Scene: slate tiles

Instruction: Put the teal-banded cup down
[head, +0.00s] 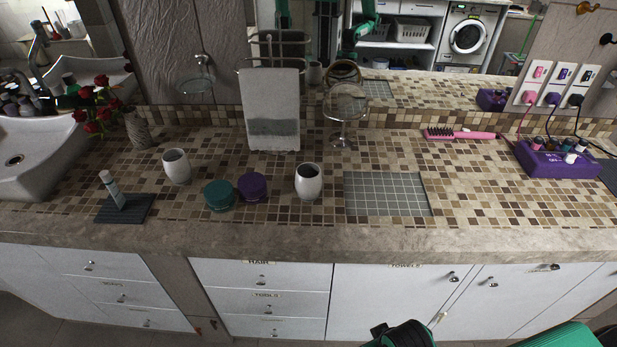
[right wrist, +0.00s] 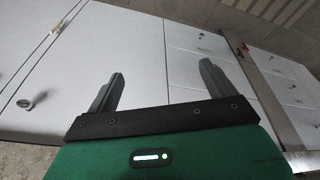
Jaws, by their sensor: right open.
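Two pale grey cups stand upright on the tiled counter (head: 400,155): a left cup (head: 176,167) and a right cup (head: 308,182). I see no teal band on either, so I cannot tell which one is teal-banded. A round teal jar or lid (head: 218,196) and a purple one (head: 252,187) sit between the cups. My right gripper (right wrist: 162,70) is open and empty, below the counter in front of the white cabinet fronts. Its dark end shows at the bottom of the head view (head: 402,334).
A grey grid mat (head: 387,194) lies bare right of the right cup. A dark mat (head: 124,209) holds a tube (head: 112,190). A towel stand (head: 270,100), round mirror (head: 345,104), pink brush (head: 459,134) and purple box (head: 556,161) stand or lie farther back.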

